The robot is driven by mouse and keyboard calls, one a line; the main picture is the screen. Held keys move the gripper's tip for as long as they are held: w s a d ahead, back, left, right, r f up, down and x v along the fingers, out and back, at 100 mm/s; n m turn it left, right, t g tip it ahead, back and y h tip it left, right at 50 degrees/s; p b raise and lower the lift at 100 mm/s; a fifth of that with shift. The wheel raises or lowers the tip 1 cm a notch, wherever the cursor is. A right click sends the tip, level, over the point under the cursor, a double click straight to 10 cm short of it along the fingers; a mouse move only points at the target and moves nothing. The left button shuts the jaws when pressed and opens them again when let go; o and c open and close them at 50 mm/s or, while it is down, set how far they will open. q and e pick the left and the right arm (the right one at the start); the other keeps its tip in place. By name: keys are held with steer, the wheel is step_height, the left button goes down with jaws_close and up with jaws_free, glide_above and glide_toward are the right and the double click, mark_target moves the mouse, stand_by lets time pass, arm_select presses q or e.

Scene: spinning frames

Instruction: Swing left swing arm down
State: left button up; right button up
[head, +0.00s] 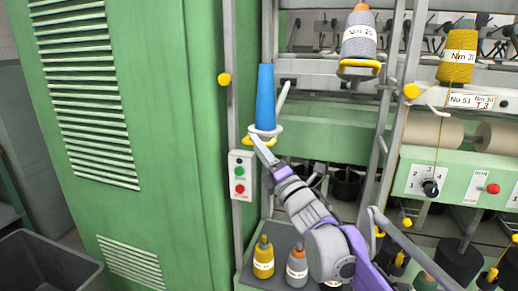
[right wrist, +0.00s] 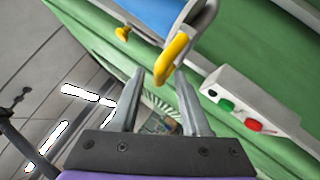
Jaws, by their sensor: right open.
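The left swing arm is a thin pale grey bar (head: 283,97) slanting upward beside a blue bobbin (head: 265,95). A yellow handle (right wrist: 173,58) sits at its lower end in the right wrist view, below the blue bobbin (right wrist: 158,12). My right gripper (head: 256,140) reaches up from below to the bobbin's base and partly covers the handle there. In the right wrist view its jaws (right wrist: 160,76) are open, with the handle just beyond and between the fingertips. I cannot tell whether they touch. My left gripper is not in view.
A green cabinet (head: 165,150) stands close on the left. A switch box (head: 241,175) with green and red buttons is just below the gripper.

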steer(key=v, duration=1)
steer(key=shift+s+d+f+b, duration=0.2)
steer(key=shift+b, duration=0.15)
steer(key=s+d+f+m+g+h+p, duration=0.2)
steer(key=s+d+f+m+h, duration=0.2)
steer(key=d+f+m+h, duration=0.4)
steer(key=s+d+f+m+g+h+p, duration=0.2)
steer(key=s+d+f+m+h, duration=0.3)
steer(key=m, duration=0.5)
steer(key=s+a+f+m+g+y+p, duration=0.1)
steer(key=s+f+m+g, duration=0.8)
steer(key=s+f, duration=0.9)
steer(key=shift+s+m+g+p, duration=0.3)
steer(key=shift+s+m+p, duration=0.4)
steer(key=shift+m+p, duration=0.25)
